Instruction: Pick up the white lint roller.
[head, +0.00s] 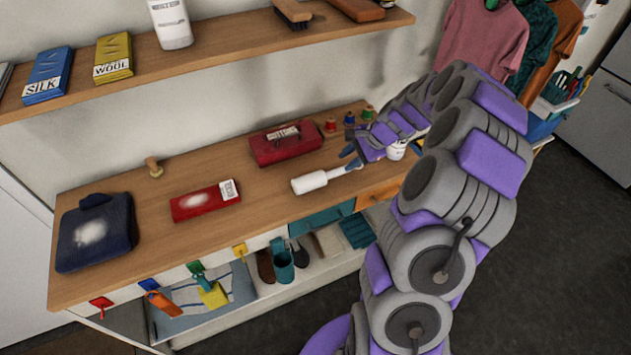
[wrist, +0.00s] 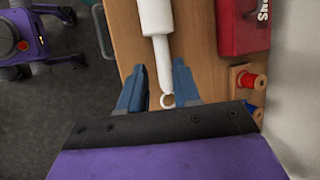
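The white lint roller (head: 312,181) lies on the wooden counter (head: 280,211), right of the middle, with its thin handle toward my gripper. In the wrist view the roller (wrist: 157,18) runs up the picture, and its handle ends in a small ring. My gripper (head: 352,158) is low over the counter at the handle end. In the wrist view my gripper (wrist: 158,80) is open, with one blue finger on each side of the handle. A gap shows on both sides of the handle. I cannot tell the exact height of the fingers over the counter.
A red box (head: 286,144) stands behind the roller, and thread spools (head: 349,118) stand near the wall. A flat red case (head: 205,200) and a folded navy garment (head: 96,233) lie to the left. A shelf (head: 215,52) hangs above.

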